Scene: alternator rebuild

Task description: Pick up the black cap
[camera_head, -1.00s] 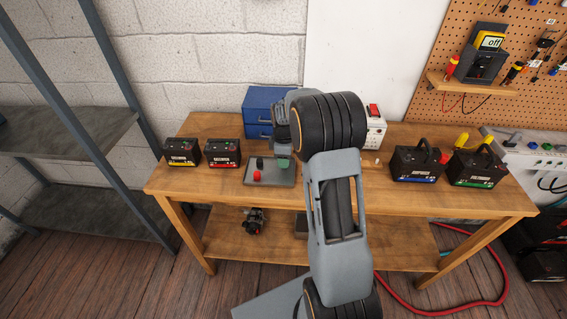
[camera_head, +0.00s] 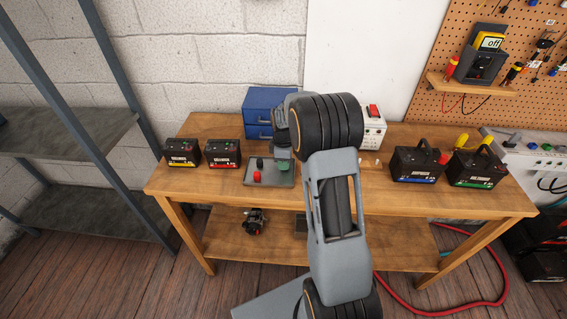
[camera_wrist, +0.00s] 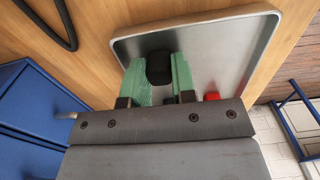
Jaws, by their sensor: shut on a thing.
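My gripper (camera_wrist: 159,82) has two green fingers shut on a black cap (camera_wrist: 159,67) in the wrist view. The cap sits between the fingertips, over the grey tray (camera_wrist: 236,50). I cannot tell whether it touches the tray. In the head view my gripper (camera_head: 283,165) is at the tray's right side, partly hidden by my arm. A small black piece (camera_head: 260,162) shows left of the green finger there; I cannot tell if it is the held cap. A red cap (camera_head: 257,177) lies on the tray and shows partly behind my gripper in the wrist view (camera_wrist: 212,96).
Two batteries (camera_head: 183,153) stand left of the tray. A blue drawer cabinet (camera_head: 257,100) is behind it. Two batteries with handles (camera_head: 416,166) stand on the right of the wooden bench (camera_head: 330,190). Bench top between my arm and those batteries is mostly clear.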

